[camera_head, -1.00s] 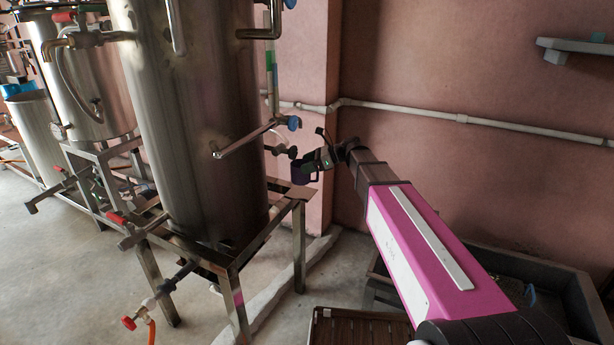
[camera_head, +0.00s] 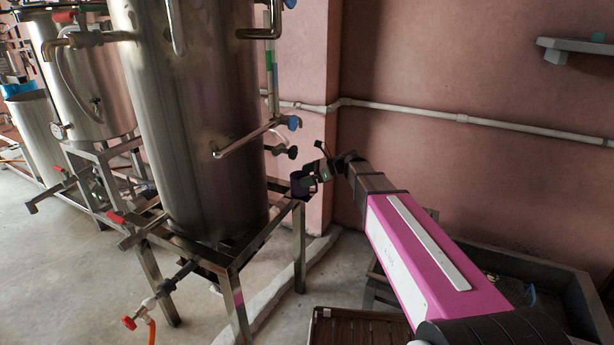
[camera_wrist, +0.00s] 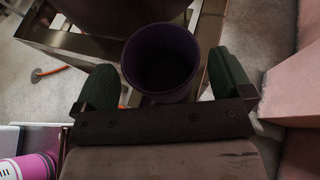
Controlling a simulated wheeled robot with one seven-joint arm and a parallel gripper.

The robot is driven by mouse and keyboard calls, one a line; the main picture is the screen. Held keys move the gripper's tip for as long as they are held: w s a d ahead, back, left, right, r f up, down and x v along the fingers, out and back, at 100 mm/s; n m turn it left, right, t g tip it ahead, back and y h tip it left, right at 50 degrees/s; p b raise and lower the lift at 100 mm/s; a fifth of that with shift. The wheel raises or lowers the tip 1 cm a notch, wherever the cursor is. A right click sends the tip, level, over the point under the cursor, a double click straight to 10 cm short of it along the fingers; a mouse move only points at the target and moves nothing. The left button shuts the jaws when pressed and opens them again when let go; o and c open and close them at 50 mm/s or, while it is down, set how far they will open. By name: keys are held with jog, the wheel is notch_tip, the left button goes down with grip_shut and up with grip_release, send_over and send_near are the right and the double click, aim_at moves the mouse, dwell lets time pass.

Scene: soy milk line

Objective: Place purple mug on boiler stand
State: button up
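The purple mug (camera_head: 297,187) is upright at the right corner of the boiler stand (camera_head: 285,207), beside the big steel boiler. In the wrist view the mug (camera_wrist: 160,62) shows from above, dark and apparently empty. My gripper (camera_head: 312,180) is at the mug's right side in the head view. In the wrist view its two green fingers (camera_wrist: 165,80) are spread on either side of the mug, with a narrow gap at the right finger. The mug's underside is hidden, but it appears to rest on the stand's corner.
The steel boiler (camera_head: 195,120) stands close left of the mug. A valve with a dark handle (camera_head: 290,152) juts out just above it. The pink wall (camera_head: 450,160) with a pipe is behind. A brown slatted crate (camera_head: 355,328) and a grey basin (camera_head: 560,275) are at lower right.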

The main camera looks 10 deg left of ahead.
jog(key=shift+d+r, duration=0.15)
jog(key=shift+r, duration=0.05)
jog(key=s+v, duration=0.1)
jog(key=v, duration=1)
jog(key=s+d+f+n+h, duration=1.3)
jog(key=s+d+f+n, duration=0.4)
jog(key=s+d+f, duration=0.2)
notch_tip(320, 180, down, 3)
jog(key=shift+s+d+r+t, duration=0.1)
jog(key=shift+s+d+t, duration=0.25)
jog(key=shift+d, duration=0.75)
